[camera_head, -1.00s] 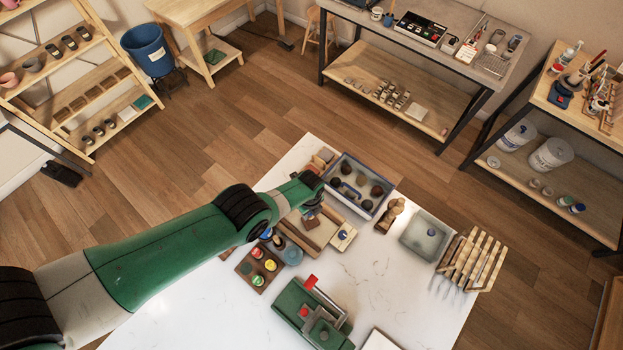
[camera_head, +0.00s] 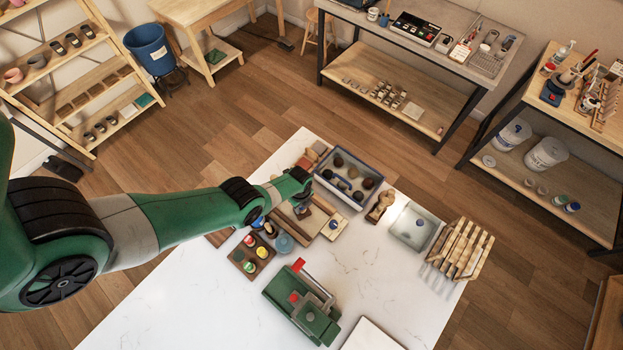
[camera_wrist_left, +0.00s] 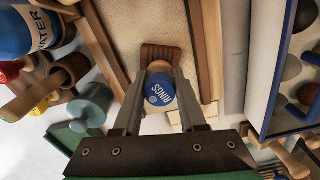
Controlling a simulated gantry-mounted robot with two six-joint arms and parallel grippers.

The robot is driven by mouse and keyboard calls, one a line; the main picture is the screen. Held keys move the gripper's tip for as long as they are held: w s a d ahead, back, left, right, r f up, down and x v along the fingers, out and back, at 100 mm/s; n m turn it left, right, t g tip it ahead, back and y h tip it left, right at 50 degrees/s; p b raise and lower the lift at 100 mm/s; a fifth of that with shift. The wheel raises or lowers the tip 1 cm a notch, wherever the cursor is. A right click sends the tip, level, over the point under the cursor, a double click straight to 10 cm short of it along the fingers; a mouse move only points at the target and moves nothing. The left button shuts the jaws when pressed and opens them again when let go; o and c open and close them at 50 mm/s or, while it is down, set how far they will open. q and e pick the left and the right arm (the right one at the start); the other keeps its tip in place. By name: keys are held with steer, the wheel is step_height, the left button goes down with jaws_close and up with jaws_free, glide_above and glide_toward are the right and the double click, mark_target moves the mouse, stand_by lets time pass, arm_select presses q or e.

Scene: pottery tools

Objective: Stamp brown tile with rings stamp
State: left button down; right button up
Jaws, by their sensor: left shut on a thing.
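The rings stamp (camera_wrist_left: 161,90), with a round blue top reading "RINGS", is between the fingers of my left gripper (camera_wrist_left: 160,101), which is shut on it. The brown tile (camera_wrist_left: 160,53) lies on the pale wooden board (camera_wrist_left: 120,25), and its ridged far edge shows just beyond the stamp. The stamp is over the tile's near part; whether its face touches the tile is hidden. In the head view my left gripper (camera_head: 301,205) points down over the board (camera_head: 318,222). My right gripper is not in view.
A blue-grey box (camera_head: 341,202) of dark round pieces stands behind the board. A rack of coloured jars (camera_head: 250,252) and a green press (camera_head: 301,307) are in front.

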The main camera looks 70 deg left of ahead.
arm_select(q)
steer(key=shift+f+b, duration=0.6)
steer(key=shift+f, duration=0.05)
stand_by(0.7)
stand_by(0.5)
